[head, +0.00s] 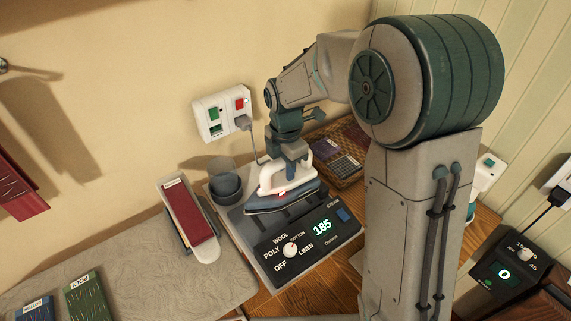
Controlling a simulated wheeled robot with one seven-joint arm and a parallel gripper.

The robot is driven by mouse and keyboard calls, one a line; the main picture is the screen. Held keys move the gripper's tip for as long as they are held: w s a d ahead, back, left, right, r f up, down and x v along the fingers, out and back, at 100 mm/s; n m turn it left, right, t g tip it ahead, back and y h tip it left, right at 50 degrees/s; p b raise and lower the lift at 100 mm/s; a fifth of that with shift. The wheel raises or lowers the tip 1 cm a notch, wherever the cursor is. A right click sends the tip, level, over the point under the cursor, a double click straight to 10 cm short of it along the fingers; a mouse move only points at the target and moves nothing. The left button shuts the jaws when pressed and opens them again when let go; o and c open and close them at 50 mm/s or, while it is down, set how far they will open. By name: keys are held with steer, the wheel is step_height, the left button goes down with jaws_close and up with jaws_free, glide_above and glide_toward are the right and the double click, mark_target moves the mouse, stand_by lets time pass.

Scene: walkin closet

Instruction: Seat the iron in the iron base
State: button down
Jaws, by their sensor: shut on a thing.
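The iron (270,204) has a white handle and a dark blue-grey body. My gripper (288,166) comes down from above and is shut on its handle; the fingertips are partly hidden. The iron is roughly level, with its pointed end toward the left. The iron base (268,245) is a light box with a dark top panel, a round fabric dial and a lit display reading 185. The iron is over the rear part of the base. I cannot tell whether its sole touches the base or hovers just above it.
A dark cup (226,187) stands at the base's rear left corner. A woven basket (345,160) with small boxes is close behind right. A wall socket (222,113) has a cord running down toward the iron.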

steer(key=shift+f+b, duration=1.65)
steer(key=shift+f, duration=0.9)
steer(key=shift+f, duration=0.1)
steer(key=c, duration=1.1)
jaws_free()
steer(key=shift+f, duration=0.1)
step_height(320, 180, up, 14)
steer(key=shift+b, duration=0.45)
